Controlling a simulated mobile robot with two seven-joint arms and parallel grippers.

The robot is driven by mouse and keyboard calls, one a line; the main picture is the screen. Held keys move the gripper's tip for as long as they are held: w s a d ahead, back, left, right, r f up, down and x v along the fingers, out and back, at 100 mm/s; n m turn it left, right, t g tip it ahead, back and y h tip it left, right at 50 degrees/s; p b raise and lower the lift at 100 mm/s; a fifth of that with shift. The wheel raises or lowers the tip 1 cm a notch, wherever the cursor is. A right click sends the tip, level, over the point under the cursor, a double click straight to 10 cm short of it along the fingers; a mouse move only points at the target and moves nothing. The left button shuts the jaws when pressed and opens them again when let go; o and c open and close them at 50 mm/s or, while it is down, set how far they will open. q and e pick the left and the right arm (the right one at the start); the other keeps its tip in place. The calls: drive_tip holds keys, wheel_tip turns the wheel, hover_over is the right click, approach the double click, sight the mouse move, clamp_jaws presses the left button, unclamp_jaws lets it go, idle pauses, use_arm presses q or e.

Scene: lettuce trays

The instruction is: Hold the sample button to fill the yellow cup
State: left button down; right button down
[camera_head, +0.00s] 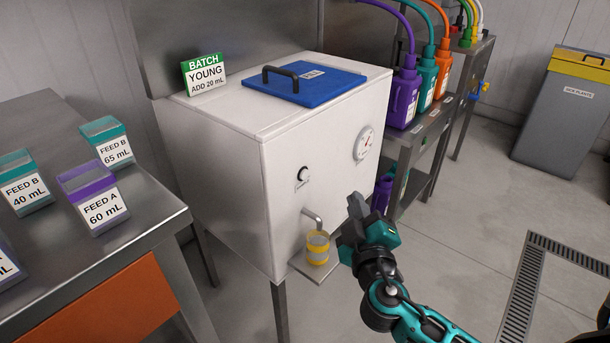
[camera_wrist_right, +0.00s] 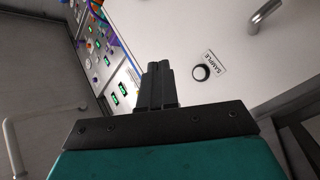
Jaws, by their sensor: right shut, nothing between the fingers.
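The yellow cup (camera_head: 317,256) stands upright on a small metal shelf (camera_head: 326,274) under the bent spout (camera_head: 314,219) on the front of a white tank. The spout also shows in the right wrist view (camera_wrist_right: 266,17). In the right wrist view the button (camera_wrist_right: 201,72), labelled SAMPLE, lies right of my fingertips. My right gripper (camera_head: 354,207) is shut and empty, right of the cup and apart from the button. The liquid level in the cup cannot be told. My left gripper is out of view.
The white tank (camera_head: 225,150) carries a blue lid (camera_head: 335,84) and a BATCH card (camera_head: 204,75). A gauge (camera_head: 363,143) is on its front. Feed cups stand on the steel table (camera_head: 150,205) at left. Colored jugs stand on a rack at right.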

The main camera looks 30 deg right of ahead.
drive_tip(key=w+a, duration=0.3)
drive_tip(key=w, duration=0.5)
drive_tip(key=shift+a, duration=0.2)
drive_tip(key=shift+w, duration=0.1)
idle(1.8)
drive_tip(key=shift+w+a, duration=0.15)
drive_tip(key=shift+w, duration=0.2)
drive_tip(key=shift+w+a, duration=0.2)
drive_tip(key=shift+w, duration=0.2)
idle(0.6)
drive_tip(key=shift+s, duration=0.1)
idle(2.5)
drive_tip(key=shift+s+d, duration=0.35)
drive_tip(key=shift+s, duration=0.35)
drive_tip(key=shift+s+d, duration=0.3)
drive_tip(key=shift+s, duration=0.45)
drive_tip(key=shift+s+d, duration=0.35)
drive_tip(key=shift+s, duration=0.45)
drive_tip(key=shift+s+d, duration=0.3)
drive_tip(key=shift+s, duration=0.45)
